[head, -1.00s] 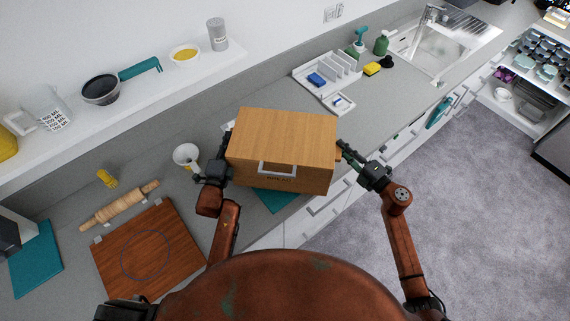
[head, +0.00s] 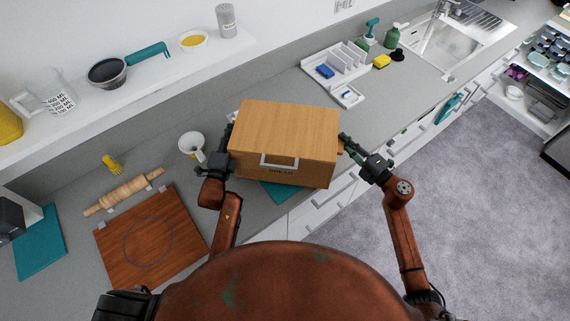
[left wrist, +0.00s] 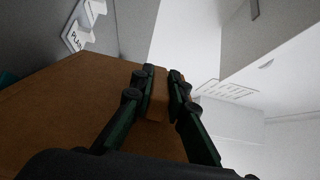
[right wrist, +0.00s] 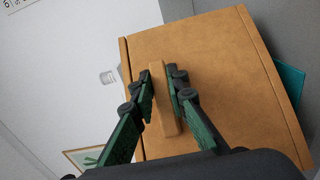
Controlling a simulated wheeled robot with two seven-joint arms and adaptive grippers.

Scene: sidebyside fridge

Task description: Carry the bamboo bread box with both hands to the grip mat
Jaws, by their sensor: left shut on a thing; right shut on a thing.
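The bamboo bread box (head: 285,132) is a light wooden box with a pale handle and dark lettering on its front, at the middle of the head view. My left gripper (head: 229,150) is shut on a wooden side grip (left wrist: 158,108) at its left end. My right gripper (head: 346,146) is shut on the matching side grip (right wrist: 163,115) at its right end. A teal mat (head: 283,192) shows partly from under the box's front edge; the box hides the rest. Another teal mat (head: 40,243) lies at the far left. I cannot tell which is the grip mat.
A wooden board (head: 150,240), a rolling pin (head: 125,191) and a white cup-like item (head: 191,144) stand left of the box. A white rack (head: 338,70) and the sink (head: 440,45) lie behind right. A wall shelf (head: 130,88) runs above the counter's back.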

